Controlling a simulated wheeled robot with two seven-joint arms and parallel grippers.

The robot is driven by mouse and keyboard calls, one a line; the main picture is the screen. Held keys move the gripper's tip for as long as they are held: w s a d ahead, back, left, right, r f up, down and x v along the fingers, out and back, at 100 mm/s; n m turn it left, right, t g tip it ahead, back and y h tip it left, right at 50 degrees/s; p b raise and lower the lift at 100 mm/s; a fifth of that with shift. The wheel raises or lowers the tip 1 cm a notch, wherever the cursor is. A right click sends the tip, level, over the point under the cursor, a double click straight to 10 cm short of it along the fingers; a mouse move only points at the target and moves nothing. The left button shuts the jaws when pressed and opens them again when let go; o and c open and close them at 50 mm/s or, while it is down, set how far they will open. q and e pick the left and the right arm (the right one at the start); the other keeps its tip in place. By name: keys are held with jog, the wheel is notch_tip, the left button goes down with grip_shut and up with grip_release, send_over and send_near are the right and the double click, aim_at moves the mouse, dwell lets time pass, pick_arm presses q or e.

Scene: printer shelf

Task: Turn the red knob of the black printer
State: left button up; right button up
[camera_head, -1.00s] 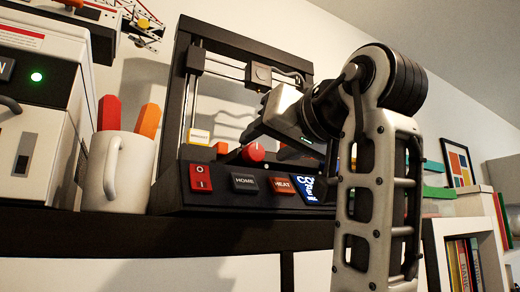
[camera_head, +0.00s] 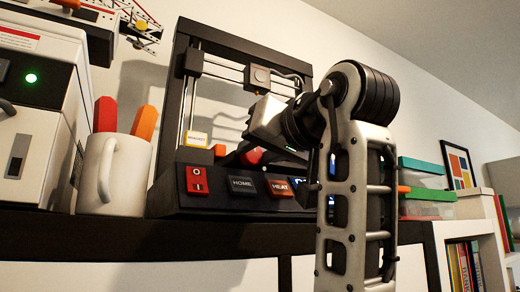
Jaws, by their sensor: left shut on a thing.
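The black printer (camera_head: 180,212) stands on the dark shelf, with an open frame above a sloped front panel. Its red knob (camera_head: 252,157) is at the middle of the panel, partly covered by the gripper. My left gripper (camera_head: 250,154) reaches down from the right, its dark fingers on either side of the knob, shut on it. The knob's turn angle cannot be read. My right gripper is not in view.
On the panel are a red switch (camera_head: 197,180), a HOME button (camera_head: 241,185) and a HEAT button (camera_head: 279,187). A white mug (camera_head: 118,175) with red and orange sticks stands left of the printer. Boxes (camera_head: 428,195) stand to the right.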

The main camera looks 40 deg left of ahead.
pick_arm(q)
jog(key=n, duration=0.3)
jog(key=shift+n, duration=0.3)
jog(key=shift+s+n, duration=0.1)
jog(key=shift+n, duration=2)
jog(key=o, duration=1)
jog(key=shift+d, duration=0.1)
